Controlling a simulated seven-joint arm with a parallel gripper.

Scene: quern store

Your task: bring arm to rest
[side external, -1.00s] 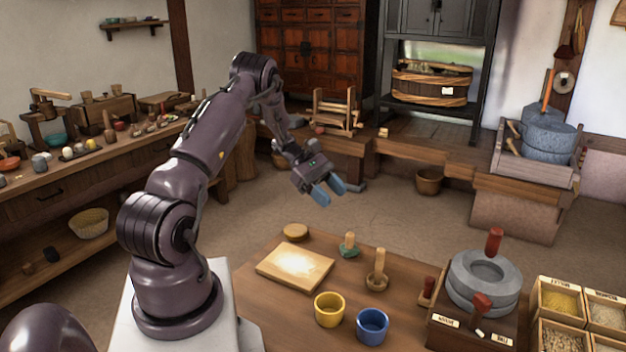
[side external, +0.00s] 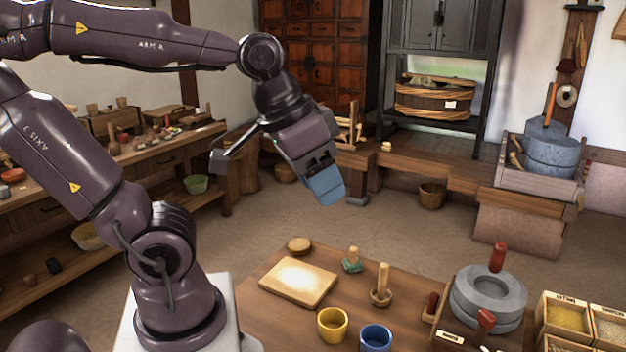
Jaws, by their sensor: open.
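My gripper (side external: 325,187) hangs in the air at the centre of the view, pointing down, with pale blue fingers. It is open, and I see nothing between its fingers, which overlap from this side. It appears above and behind the far edge of the wooden work table (side external: 262,316), apart from everything on it. My arm rises from a white pedestal at the lower left, folds back at the elbow and reaches right to the wrist.
On the table are a wooden board (side external: 298,281), a yellow cup (side external: 332,324), a blue cup (side external: 375,338), a stone quern (side external: 488,297) with red handles, and grain boxes (side external: 566,318). Shelves (side external: 60,195) line the left wall. The floor (side external: 400,225) behind the table is clear.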

